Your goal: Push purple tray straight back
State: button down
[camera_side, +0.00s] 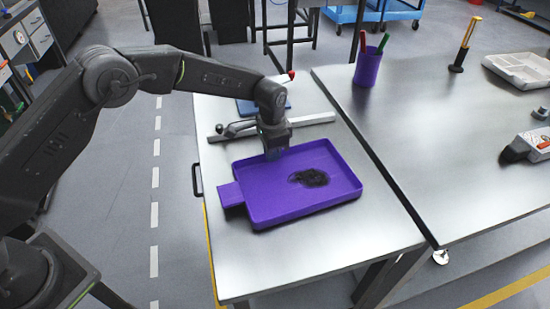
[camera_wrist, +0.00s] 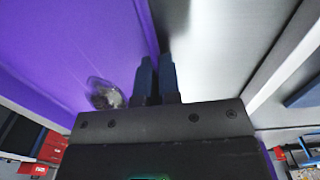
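The purple tray (camera_side: 262,208) lies flat on the metal table, with a tab at its left end. A dark tangled clump, like shavings, lies inside it; the clump also shows in the wrist view. My gripper (camera_side: 273,152) points down at the tray's back wall, left of the middle. In the wrist view the tray (camera_wrist: 65,50) fills the left side, and its rim runs into the narrow gap between my gripper's two fingers (camera_wrist: 157,78). The fingers are close together on either side of the wall. Their lower tips are hidden in the side view.
A metal bar with a dark fitting (camera_side: 305,122) lies just behind the tray. A blue object (camera_side: 250,107) lies behind the bar. A purple cup with pens (camera_side: 367,68) stands on the adjoining table at right. The table in front of the tray (camera_side: 320,250) is clear.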

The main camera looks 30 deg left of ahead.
jog(key=shift+w+a, duration=3.65)
jog(key=c, duration=1.2)
grip_release()
jog(key=shift+a, duration=0.15)
jog(key=shift+c, duration=0.2)
jog(key=shift+r, duration=0.1)
notch_tip(320, 180, up, 14)
jog(key=shift+s+d+f, duration=0.15)
jog(key=shift+d+f, duration=0.05)
jog(key=shift+d, duration=0.2)
